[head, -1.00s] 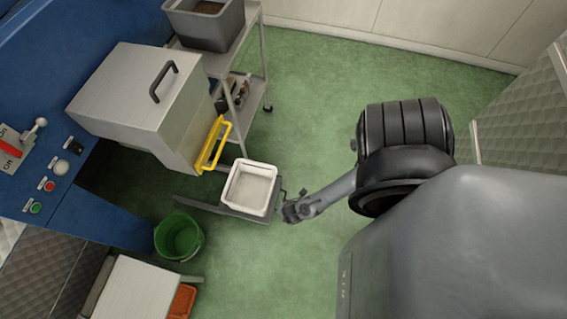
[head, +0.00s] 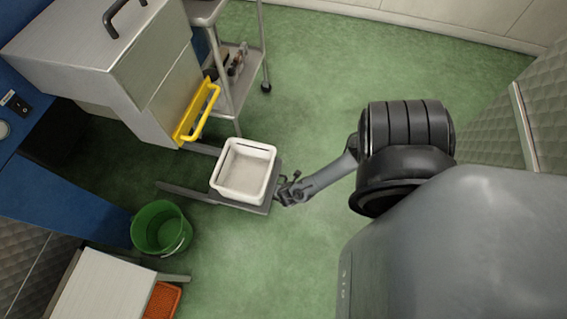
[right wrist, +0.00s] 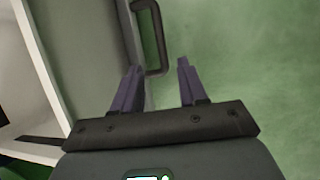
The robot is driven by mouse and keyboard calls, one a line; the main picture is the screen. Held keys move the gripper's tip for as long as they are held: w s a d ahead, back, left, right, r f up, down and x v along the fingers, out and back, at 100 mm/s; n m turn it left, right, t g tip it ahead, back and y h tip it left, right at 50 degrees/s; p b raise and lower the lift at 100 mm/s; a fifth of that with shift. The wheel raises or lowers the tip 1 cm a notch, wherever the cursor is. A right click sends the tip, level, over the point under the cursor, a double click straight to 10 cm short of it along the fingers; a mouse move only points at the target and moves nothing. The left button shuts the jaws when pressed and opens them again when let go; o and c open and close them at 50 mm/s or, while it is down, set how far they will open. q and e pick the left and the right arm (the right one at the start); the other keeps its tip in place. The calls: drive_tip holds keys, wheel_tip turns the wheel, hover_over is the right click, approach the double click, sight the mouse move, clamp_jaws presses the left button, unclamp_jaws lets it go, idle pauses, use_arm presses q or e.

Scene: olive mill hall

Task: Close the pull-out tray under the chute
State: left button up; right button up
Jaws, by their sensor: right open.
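The pull-out tray (head: 262,204) is a grey platform, drawn out on its rails below the yellow-handled chute housing (head: 176,100). A white open bin (head: 244,170) stands upright on it. My right gripper (head: 287,192) is at the tray's outer edge. In the right wrist view its two purple fingers (right wrist: 157,66) are open. The tray's dark bar handle (right wrist: 163,40) lies just beyond and partly between the fingertips; I cannot tell whether they touch it. The white bin's wall (right wrist: 45,60) shows at the left there. My left gripper is out of view.
A green bucket (head: 160,229) stands on the floor left of the tray. A steel trolley (head: 240,85) stands behind it. A pale table (head: 100,290) with an orange crate (head: 163,301) is at the lower left. Green floor is clear right of the trolley.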

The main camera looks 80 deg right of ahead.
drive_tip(key=b+x, duration=0.6)
drive_tip(key=x, duration=0.3)
drive_tip(key=shift+f+b, duration=0.15)
drive_tip(key=shift+b, duration=0.15)
clamp_jaws()
